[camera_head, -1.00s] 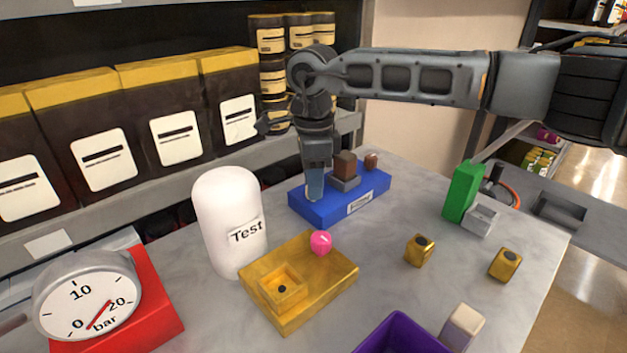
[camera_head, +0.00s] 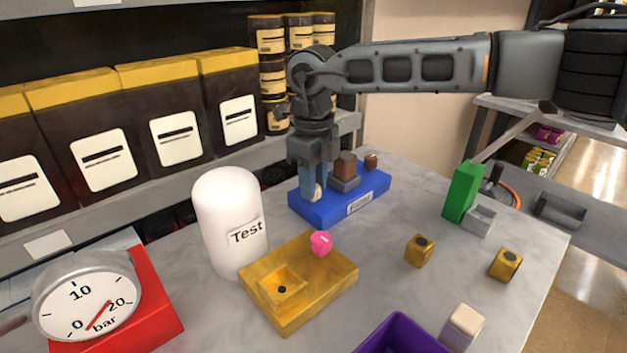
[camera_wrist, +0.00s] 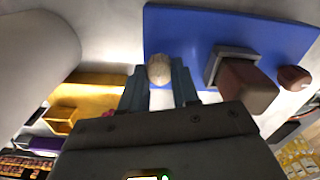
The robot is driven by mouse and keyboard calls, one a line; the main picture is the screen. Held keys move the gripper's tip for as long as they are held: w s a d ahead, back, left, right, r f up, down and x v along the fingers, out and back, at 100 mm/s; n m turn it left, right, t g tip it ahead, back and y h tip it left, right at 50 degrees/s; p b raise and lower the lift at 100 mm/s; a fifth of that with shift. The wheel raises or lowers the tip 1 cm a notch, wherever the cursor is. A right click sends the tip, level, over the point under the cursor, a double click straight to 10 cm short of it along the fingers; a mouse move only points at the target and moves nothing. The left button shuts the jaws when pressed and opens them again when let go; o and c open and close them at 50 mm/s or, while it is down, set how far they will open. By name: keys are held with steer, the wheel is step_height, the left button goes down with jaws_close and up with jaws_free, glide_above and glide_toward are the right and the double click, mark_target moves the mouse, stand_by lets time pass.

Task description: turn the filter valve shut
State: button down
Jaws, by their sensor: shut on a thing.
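The blue base (camera_head: 330,212) with a white label sits at the back middle of the table. My gripper (camera_head: 311,193) points down at its left end, fingers low over the base. It is shut on a pale rounded knob, seen as a light patch by the fingers (camera_head: 319,191). In the wrist view the pale knob (camera_wrist: 159,67) lies between my two fingertips (camera_wrist: 160,78). The label is too small to read, so I cannot tell by name whether this knob is the filter valve. The fingers hide part of the knob.
On the blue base, a brown block (camera_head: 345,164) in a grey holder and a small brown knob (camera_head: 371,161) stand close right of my gripper. A white "Test" cylinder (camera_head: 222,205) and yellow block (camera_head: 333,277) with a pink ball (camera_head: 321,243) stand nearer left.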

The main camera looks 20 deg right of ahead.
stand_by(0.4)
steer(key=c, duration=0.8)
jaws_free()
steer(key=shift+r, duration=0.1)
step_height(320, 180, up, 8)
steer(key=shift+f, duration=0.2)
